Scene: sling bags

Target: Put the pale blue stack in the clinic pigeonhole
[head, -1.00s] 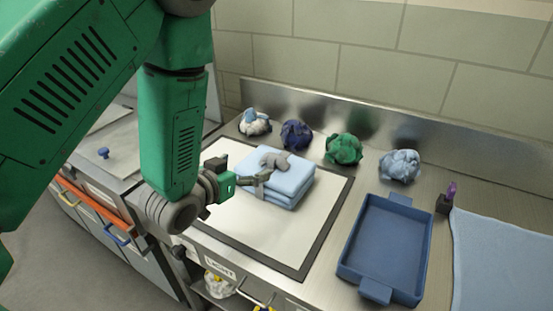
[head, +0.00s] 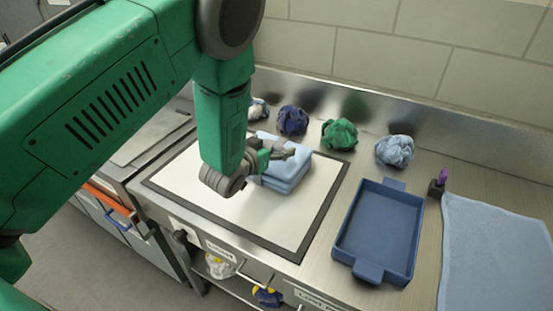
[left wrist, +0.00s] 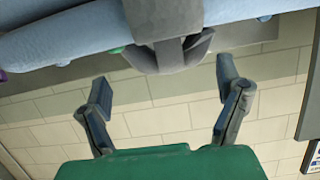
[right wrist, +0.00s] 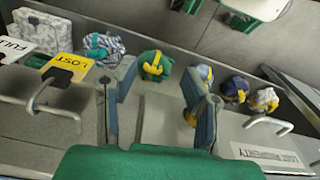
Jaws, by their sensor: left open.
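The pale blue stack (head: 292,174) is folded cloth lying on a white, dark-edged mat (head: 215,210) on the steel counter. My left gripper (head: 282,152) is at the stack's left and upper side and hides part of it. In the left wrist view the stack (left wrist: 60,40) crosses the top, with a grey band and knot (left wrist: 172,45) around it. There the fingers of my left gripper (left wrist: 164,85) are spread and empty, just short of the knot. My right gripper (right wrist: 158,95) is open and empty, and is out of the head view. I cannot make out a clinic pigeonhole.
White, dark blue, green (head: 339,134) and light blue (head: 394,150) bundles line the counter's back. A blue tray (head: 378,235) and a pale blue cloth (head: 495,250) lie to the right. Several tied bundles (right wrist: 152,65) and a yellow "LOST" tag (right wrist: 63,70) show in the right wrist view.

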